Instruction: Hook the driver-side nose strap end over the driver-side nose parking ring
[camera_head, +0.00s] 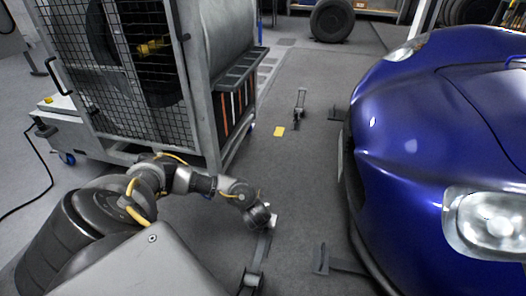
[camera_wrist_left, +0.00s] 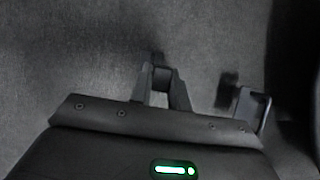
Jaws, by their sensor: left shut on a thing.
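My left gripper (camera_head: 268,224) is low over the grey floor mat, between the cage cart and the blue car. In the left wrist view its fingers (camera_wrist_left: 161,92) are closed on a small dark piece (camera_wrist_left: 160,76), which looks like the strap end. In the head view a dark strap (camera_head: 262,250) runs from the gripper down to a metal fitting (camera_head: 251,279) on the floor. A dark upright bracket (camera_head: 320,259) stands to the right of the gripper, apart from it; it may be the parking ring. A similar bracket (camera_wrist_left: 252,108) shows in the left wrist view. My right gripper is out of view.
The blue car nose (camera_head: 410,140) fills the right side. The cage cart (camera_head: 150,80) stands at the left. Another strap fitting (camera_head: 298,108), a yellow tag (camera_head: 279,131) and a dark bracket (camera_head: 335,114) lie farther back. The mat between is mostly clear.

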